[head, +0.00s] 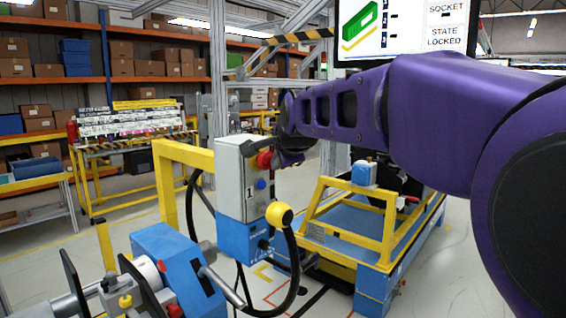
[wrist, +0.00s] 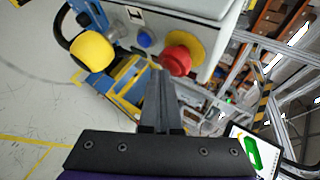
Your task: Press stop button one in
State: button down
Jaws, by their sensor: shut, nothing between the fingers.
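The control box (head: 232,186) marked 1 is grey-white over a blue lower part. Its red stop button (head: 264,160) sticks out near the top, with a blue button (head: 261,184) below it. In the wrist view the red button (wrist: 176,60) sits on a yellow disc (wrist: 190,42), with the blue button (wrist: 145,39) to its left. My gripper (wrist: 158,72) is shut and empty, its tips just beside and below the red button in the picture. I cannot tell whether they touch it. In the head view my wrist hides much of the fingers.
A yellow frame (head: 180,155) is at the box's left. A blue cart with a yellow rack (head: 330,235) stands behind right. A screen (head: 405,28) hangs above my arm.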

jog(key=shift+s+d+b, duration=0.3)
jog(key=shift+s+d, duration=0.2)
jog(key=shift+d, duration=0.05)
jog(key=s+d+b, duration=0.1)
jog(key=d, duration=0.1)
jog(key=s+d+b, duration=0.1)
jog(key=s+d, duration=0.1)
jog(key=shift+s+r, duration=0.15)
jog(key=shift+a, duration=0.15)
dwell(0.7)
jog(key=shift+w+a+p, duration=0.75)
jog(key=shift+a+p, duration=0.05)
jog(key=shift+p, duration=0.1)
